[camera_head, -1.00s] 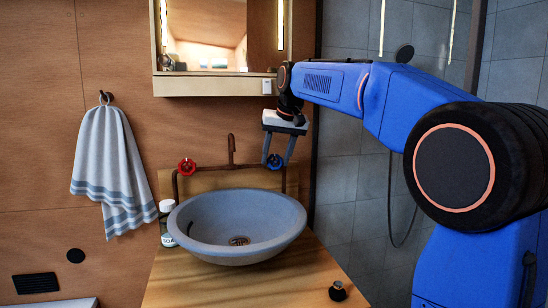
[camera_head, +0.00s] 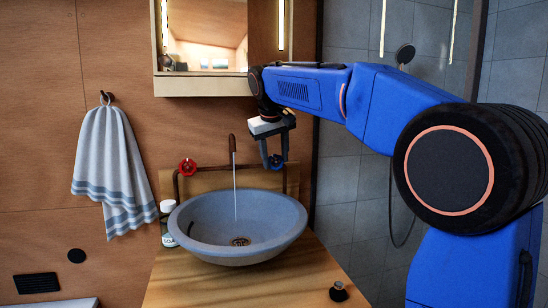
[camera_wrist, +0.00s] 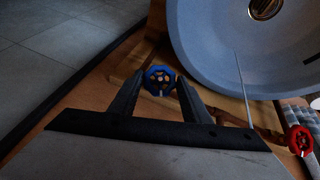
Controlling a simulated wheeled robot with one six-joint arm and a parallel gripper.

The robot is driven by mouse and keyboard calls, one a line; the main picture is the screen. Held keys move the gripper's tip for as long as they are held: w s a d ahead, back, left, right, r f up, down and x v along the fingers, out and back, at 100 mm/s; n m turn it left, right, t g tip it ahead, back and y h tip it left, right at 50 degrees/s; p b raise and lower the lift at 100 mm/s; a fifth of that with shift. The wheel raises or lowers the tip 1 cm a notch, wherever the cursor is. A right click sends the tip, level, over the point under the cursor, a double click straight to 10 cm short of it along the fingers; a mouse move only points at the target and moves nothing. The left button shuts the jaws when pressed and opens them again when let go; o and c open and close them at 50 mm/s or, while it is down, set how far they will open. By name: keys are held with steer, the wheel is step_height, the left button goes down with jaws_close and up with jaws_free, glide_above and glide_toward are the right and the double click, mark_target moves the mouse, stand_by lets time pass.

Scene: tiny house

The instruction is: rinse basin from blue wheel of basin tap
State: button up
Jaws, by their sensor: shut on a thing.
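The grey basin (camera_head: 205,215) stands on the wooden counter. The copper tap (camera_head: 232,145) behind it lets a thin stream of water (camera_head: 236,195) fall into the basin; the stream also shows in the wrist view (camera_wrist: 242,88). The blue wheel (camera_head: 277,162) is on the right of the tap pipe, partly hidden by my gripper in the head view. My gripper (camera_wrist: 160,82) is shut on the blue wheel, with one finger on each side of it. The red wheel (camera_head: 187,167) is on the left of the pipe, clear of my gripper.
A soap bottle (camera_head: 167,222) stands left of the basin. A small dark knob (camera_head: 338,291) sits on the counter's front right. A mirror cabinet (camera_head: 205,85) hangs above. A striped towel (camera_head: 113,170) hangs on the left wall.

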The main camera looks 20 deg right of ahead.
steer(key=shift+a+n+t+h, duration=0.15)
steer(key=shift+a+n+h, duration=0.05)
steer(key=shift+n+h, duration=0.4)
steer(key=shift+a+n+t+h, duration=0.15)
steer(key=shift+a+n+h, duration=0.05)
steer(key=shift+n+h, duration=0.35)
steer(key=shift+s+a+f+n+t+h, duration=0.1)
steer(key=shift+n+t+h, duration=0.1)
steer(key=shift+n+h, duration=0.3)
steer(key=shift+f+n+t+h, duration=0.1)
steer(key=shift+n+t+h, duration=0.1)
steer(key=shift+n+h, duration=0.25)
steer(key=o, duration=1)
steer(key=shift+o, duration=0.2)
steer(key=v, duration=1.7)
steer(key=shift+s+a, duration=0.2)
steer(key=shift+a, duration=0.05)
steer(key=shift+r, duration=0.15)
